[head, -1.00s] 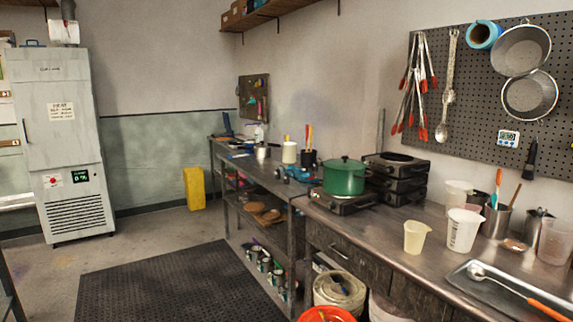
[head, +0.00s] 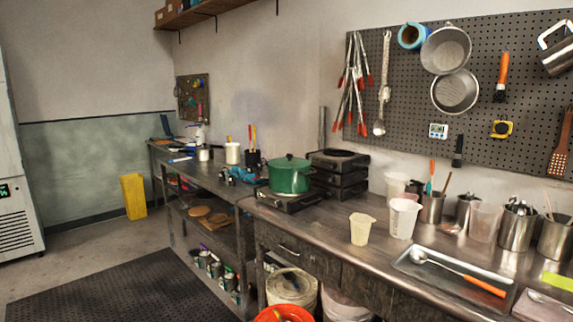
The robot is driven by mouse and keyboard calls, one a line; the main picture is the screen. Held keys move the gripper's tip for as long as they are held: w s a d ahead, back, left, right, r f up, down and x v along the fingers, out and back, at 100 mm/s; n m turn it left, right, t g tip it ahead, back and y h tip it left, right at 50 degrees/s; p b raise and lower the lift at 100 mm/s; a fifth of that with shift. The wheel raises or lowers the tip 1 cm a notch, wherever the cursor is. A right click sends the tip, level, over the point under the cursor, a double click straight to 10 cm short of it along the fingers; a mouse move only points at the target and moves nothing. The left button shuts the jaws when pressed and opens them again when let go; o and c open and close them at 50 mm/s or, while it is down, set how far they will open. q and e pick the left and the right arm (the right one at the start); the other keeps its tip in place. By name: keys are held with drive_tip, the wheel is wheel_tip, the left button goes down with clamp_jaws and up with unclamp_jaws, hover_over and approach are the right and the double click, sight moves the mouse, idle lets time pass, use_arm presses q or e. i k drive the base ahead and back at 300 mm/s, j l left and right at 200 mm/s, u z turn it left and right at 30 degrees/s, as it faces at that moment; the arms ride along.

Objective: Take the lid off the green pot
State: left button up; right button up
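The green pot (head: 289,179) stands on a low dark burner (head: 290,201) on the metal counter, near the middle of the head view. Its green lid (head: 290,160) is on top, with a small dark knob at its centre. Neither of my grippers shows in the head view.
Stacked dark hot plates (head: 338,172) stand just right of the pot. A cream beaker (head: 361,229) and a white beaker (head: 403,217) stand on the counter, with a tray (head: 452,273) holding a spoon further right. A dark floor mat (head: 105,288) lies clear at left.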

sight(289, 162)
drive_tip(key=i+j, duration=0.3)
drive_tip(key=i, duration=0.15)
drive_tip(key=i+j, duration=0.35)
drive_tip(key=i, duration=0.15)
drive_tip(key=i+j+u, duration=0.1)
drive_tip(key=i+j, duration=0.2)
drive_tip(key=i, duration=0.15)
